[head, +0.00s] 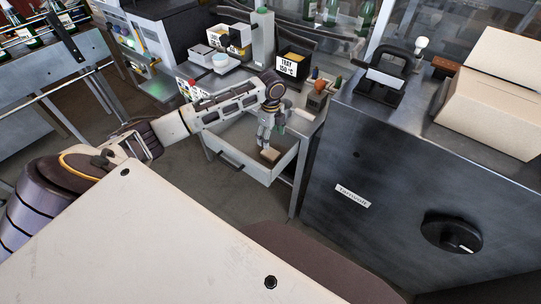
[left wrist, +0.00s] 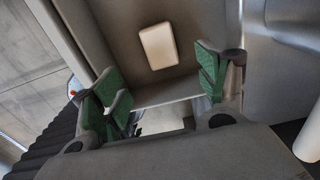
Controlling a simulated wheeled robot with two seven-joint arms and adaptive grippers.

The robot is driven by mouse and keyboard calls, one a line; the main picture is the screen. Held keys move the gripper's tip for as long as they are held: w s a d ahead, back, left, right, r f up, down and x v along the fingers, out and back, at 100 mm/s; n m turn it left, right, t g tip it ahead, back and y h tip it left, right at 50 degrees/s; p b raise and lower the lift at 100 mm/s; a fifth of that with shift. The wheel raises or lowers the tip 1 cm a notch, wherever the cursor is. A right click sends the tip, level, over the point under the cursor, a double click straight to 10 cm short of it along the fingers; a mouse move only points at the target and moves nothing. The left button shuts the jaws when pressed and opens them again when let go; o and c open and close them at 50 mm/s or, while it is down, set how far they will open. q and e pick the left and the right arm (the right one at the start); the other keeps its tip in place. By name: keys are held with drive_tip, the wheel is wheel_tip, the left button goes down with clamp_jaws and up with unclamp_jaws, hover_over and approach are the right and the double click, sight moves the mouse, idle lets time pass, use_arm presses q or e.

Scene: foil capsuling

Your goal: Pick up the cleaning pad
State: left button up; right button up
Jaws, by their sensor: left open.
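The cleaning pad (head: 271,155) is a small beige block lying in an open grey drawer (head: 257,177) below the workbench. In the left wrist view the pad (left wrist: 158,46) lies flat on the drawer floor, fully visible. My left gripper (head: 267,142) points down into the drawer, just above the pad. Its green-padded fingers (left wrist: 162,80) are spread wide with nothing between them, and the pad shows beyond the fingertips, apart from them. In the head view the gripper covers part of the pad's far side. My right gripper is out of view.
The drawer walls stand close around the gripper. A dark cabinet (head: 400,170) with a knob (head: 452,232) stands to the right.

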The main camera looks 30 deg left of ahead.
sight(270, 153)
use_arm(q)
wheel_tip(270, 153, down, 4)
drive_tip(key=shift+r, duration=0.25)
drive_tip(key=shift+f, duration=0.65)
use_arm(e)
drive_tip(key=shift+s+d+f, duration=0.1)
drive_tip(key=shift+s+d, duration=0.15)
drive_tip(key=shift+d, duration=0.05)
use_arm(q)
drive_tip(key=shift+f, duration=0.2)
wheel_tip(270, 153, down, 4)
drive_tip(key=shift+w+a+r, duration=0.1)
drive_tip(key=shift+a+r, duration=0.05)
drive_tip(key=shift+r, duration=0.1)
drive_tip(key=shift+f, duration=0.65)
